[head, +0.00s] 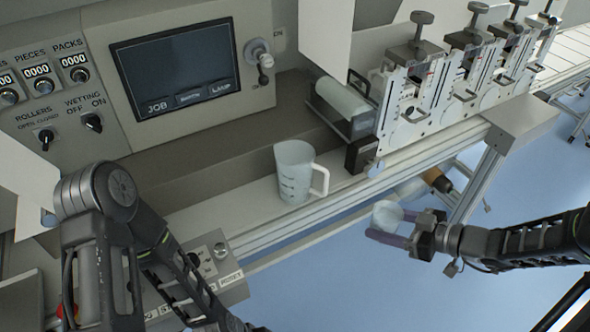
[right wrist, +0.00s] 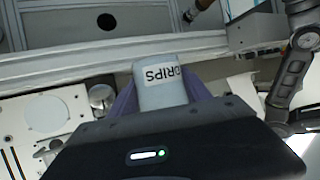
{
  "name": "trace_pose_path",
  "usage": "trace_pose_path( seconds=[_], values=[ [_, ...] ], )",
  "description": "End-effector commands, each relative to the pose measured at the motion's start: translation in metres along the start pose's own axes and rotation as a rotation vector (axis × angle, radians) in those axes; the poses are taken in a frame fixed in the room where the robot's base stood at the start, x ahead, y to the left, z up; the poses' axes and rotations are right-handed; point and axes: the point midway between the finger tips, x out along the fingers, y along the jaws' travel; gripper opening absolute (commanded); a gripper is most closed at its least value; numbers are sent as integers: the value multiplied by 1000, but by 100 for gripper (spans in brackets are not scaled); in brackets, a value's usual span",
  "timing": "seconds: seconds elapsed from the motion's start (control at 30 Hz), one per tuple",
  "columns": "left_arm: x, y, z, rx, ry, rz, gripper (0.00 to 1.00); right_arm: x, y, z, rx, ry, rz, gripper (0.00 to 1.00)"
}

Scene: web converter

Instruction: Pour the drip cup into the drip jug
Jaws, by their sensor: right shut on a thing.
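The drip jug (head: 293,172), a pale measuring jug with dark marks and a handle on its right, stands upright on the cream ledge. My right gripper (head: 386,224) is shut on the drip cup (head: 388,212), a small whitish cup, to the right of the jug and apart from it. In the right wrist view the cup (right wrist: 162,92) sits between purple fingers and bears a "DRIPS" label. The cup's contents cannot be seen. My left arm crosses the lower left of the head view; its gripper is out of frame.
A control panel with a dark screen (head: 177,68) stands behind the ledge. Clamp units (head: 415,95) line the machine right of the jug. A small button box (head: 215,262) is in front at left. Open blue floor lies below the rail and my right gripper.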

Motion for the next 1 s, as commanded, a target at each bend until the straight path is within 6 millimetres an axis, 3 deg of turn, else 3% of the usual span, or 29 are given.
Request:
trace_pose_path(
  seconds=[0.43, 0.73, 1.0],
  values=[
    [0, 0, -1, 0, 1, 0, 31, 0, 0, 0, 0, 1, -1, 9],
    [0, 0, -1, 0, 1, 0, 31, 13, -12, 53, 6, 0, -2, 9],
    [0, 0, 0, 0, 1, 0, 31, 14, -12, 56, -1, 1, 0, 9]
  ],
)
